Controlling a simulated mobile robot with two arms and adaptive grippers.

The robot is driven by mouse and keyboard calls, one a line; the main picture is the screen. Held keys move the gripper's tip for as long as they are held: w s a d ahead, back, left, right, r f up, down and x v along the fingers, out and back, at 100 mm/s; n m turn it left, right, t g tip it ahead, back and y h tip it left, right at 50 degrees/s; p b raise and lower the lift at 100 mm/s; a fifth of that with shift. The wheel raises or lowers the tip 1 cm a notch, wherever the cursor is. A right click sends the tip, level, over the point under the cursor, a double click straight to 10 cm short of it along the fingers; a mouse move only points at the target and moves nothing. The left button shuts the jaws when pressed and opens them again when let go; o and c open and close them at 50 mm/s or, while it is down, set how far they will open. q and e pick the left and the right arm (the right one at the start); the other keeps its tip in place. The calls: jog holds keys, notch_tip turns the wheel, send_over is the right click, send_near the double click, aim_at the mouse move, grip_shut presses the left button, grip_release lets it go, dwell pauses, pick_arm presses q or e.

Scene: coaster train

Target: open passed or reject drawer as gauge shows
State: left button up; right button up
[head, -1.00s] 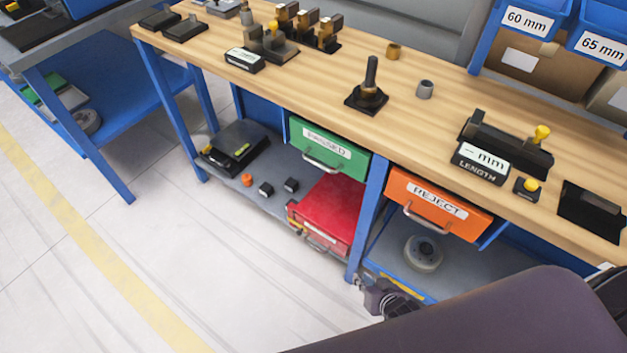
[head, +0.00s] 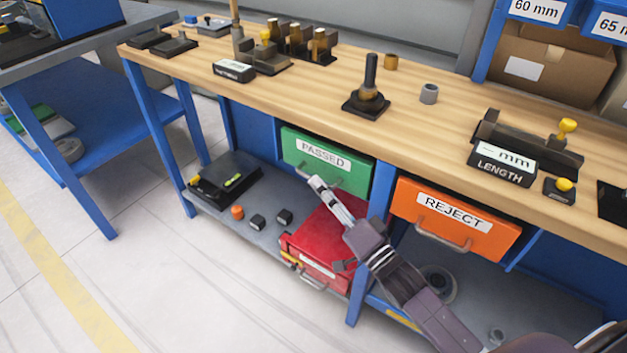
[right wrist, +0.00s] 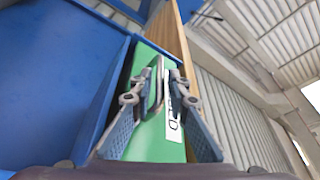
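The green PASSED drawer (head: 352,178) and the orange REJECT drawer (head: 425,207) sit side by side under the bench top, and both look shut. The length gauge (head: 500,160) on the bench shows dashes before "mm", no number. A second gauge display (head: 234,71) at the left is too small to read. My right gripper (head: 318,184) is at the PASSED drawer's handle. In the right wrist view my right gripper (right wrist: 160,100) is open, its fingers on either side of the metal handle (right wrist: 158,85). Contact cannot be told. My left gripper is out of view.
A red toolbox (head: 325,240) stands on the lower shelf below the PASSED drawer, under my right arm. A blue bench leg (head: 380,190) stands between the drawers. The floor in front at the left is clear.

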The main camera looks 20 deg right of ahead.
jog(key=shift+x, duration=1.6)
grip_shut()
